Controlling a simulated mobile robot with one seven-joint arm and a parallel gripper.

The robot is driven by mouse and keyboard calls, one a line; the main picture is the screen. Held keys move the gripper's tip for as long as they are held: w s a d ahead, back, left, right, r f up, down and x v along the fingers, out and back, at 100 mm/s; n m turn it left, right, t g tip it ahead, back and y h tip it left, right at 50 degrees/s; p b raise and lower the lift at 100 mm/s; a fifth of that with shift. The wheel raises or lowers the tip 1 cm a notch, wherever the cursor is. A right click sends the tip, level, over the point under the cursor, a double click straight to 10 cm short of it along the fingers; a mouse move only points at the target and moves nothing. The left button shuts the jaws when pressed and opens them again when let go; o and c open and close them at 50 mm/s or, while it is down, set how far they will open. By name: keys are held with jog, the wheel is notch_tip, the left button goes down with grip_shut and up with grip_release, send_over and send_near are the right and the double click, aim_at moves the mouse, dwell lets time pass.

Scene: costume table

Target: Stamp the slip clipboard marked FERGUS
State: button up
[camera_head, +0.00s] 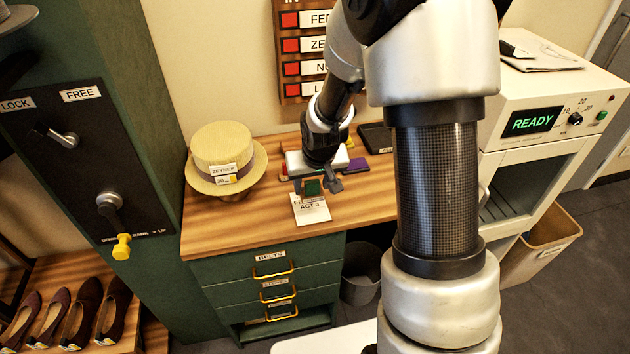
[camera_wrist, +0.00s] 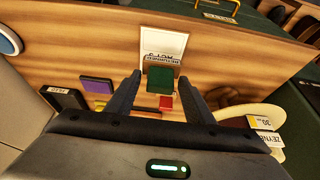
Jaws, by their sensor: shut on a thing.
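The slip (camera_head: 312,209) is a white card on the table's front part, with print that reads partly as "FE..." and "ACT 3". It also shows in the wrist view (camera_wrist: 163,45), with its upper lines partly covered. My gripper (camera_head: 318,187) is shut on a green block (camera_wrist: 160,79), which looks like a stamp. The block (camera_head: 312,187) is over or against the slip's lettered edge; I cannot tell whether it touches. A small red block (camera_wrist: 166,102) shows below it in the wrist view.
A straw hat (camera_head: 222,155) tagged ZEYNEP stands left of the slip. A purple pad (camera_head: 357,165) and a dark tray (camera_head: 376,138) lie behind to the right. A READY machine (camera_head: 532,122) stands at the right. The table's front right is clear.

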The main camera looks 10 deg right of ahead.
aim_at(313, 196)
jog(key=shift+f+b, duration=1.85)
jog(key=shift+f, duration=1.1)
jog(key=shift+f+b, duration=0.65)
jog(key=shift+b, duration=0.05)
jog(key=shift+r+p, duration=2.3)
jog(key=shift+r, duration=1.3)
